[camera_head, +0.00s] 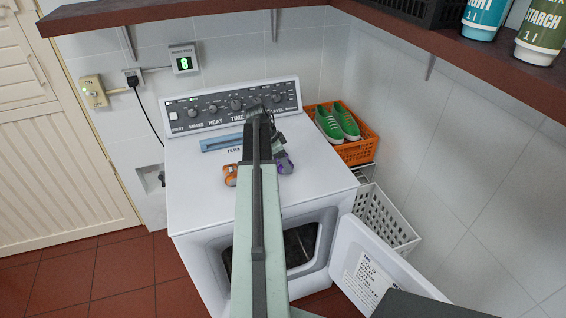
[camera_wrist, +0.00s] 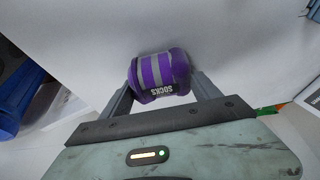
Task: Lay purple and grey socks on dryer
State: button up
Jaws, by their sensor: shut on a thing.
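The purple and grey socks (camera_wrist: 157,72) are a striped roll marked SOCKS. In the wrist view they sit between the two fingers of my gripper (camera_wrist: 160,88), which is shut on them. In the head view a bit of purple (camera_head: 285,164) shows beside my gripper (camera_head: 279,155), just right of my arm and over the dryer's top. The dryer (camera_head: 320,189) is white, with its control panel at the back and its front door open. My arm hides part of its top and front. I cannot tell whether the socks touch the top.
An orange roll (camera_head: 230,175) lies on the dryer top left of my arm, near the blue filter strip (camera_head: 222,143). Green shoes (camera_head: 338,122) sit in an orange crate (camera_head: 358,153) at right. A white basket (camera_head: 384,220) stands below. A shelf (camera_head: 160,12) overhangs the back. The dryer's top right is clear.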

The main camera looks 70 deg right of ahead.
jog(key=o, duration=1.4)
jog(key=shift+c, duration=0.2)
jog(key=p+v, duration=1.1)
jog(key=v, duration=0.1)
jog(key=shift+p, duration=0.35)
jog(key=shift+r, duration=0.1)
